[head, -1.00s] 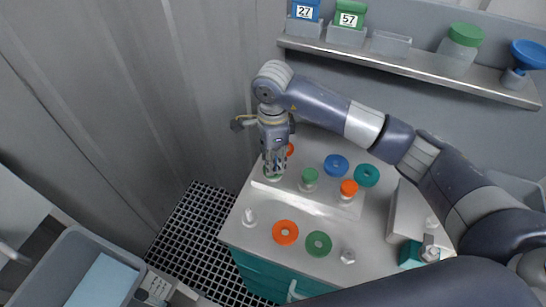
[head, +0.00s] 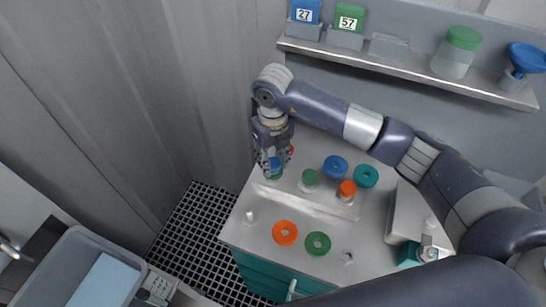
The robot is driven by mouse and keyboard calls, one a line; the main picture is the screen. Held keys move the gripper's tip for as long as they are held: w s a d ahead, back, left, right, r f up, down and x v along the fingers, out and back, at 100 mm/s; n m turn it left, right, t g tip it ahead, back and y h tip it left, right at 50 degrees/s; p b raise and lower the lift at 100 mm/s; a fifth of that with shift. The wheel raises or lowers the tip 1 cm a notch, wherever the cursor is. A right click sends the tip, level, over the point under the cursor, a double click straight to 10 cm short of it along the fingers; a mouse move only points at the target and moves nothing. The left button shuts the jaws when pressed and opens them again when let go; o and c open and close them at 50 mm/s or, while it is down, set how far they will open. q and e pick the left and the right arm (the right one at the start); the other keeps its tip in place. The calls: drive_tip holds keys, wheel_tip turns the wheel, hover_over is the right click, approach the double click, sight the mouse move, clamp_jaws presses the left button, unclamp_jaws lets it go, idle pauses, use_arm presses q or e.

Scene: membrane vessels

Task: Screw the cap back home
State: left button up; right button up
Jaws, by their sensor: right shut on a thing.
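My right gripper (head: 270,163) points down at the back left of the steel worktop and is shut on a blue cap (head: 275,163). A green part (head: 276,176) shows directly under the blue cap. The fingers hide most of both, so I cannot tell whether the cap is seated or level. A green-capped vessel (head: 310,177) and an orange-capped vessel (head: 348,188) stand to the right of the gripper. My left gripper is not in view.
Blue (head: 336,166) and teal (head: 366,176) rings lie behind; orange (head: 285,232) and green (head: 317,243) rings lie in front. A shelf (head: 405,68) holds labelled boxes, a green-lidded jar (head: 456,53) and a blue funnel (head: 525,58). A grey tub (head: 72,240) stands at lower left.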

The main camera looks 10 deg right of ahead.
drive_tip(key=m, duration=0.3)
drive_tip(key=shift+w+r+m, duration=0.1)
drive_tip(key=shift+w+m, duration=0.05)
drive_tip(key=shift+m, duration=0.15)
drive_tip(key=o, duration=0.9)
drive_tip(key=shift+c, duration=0.2)
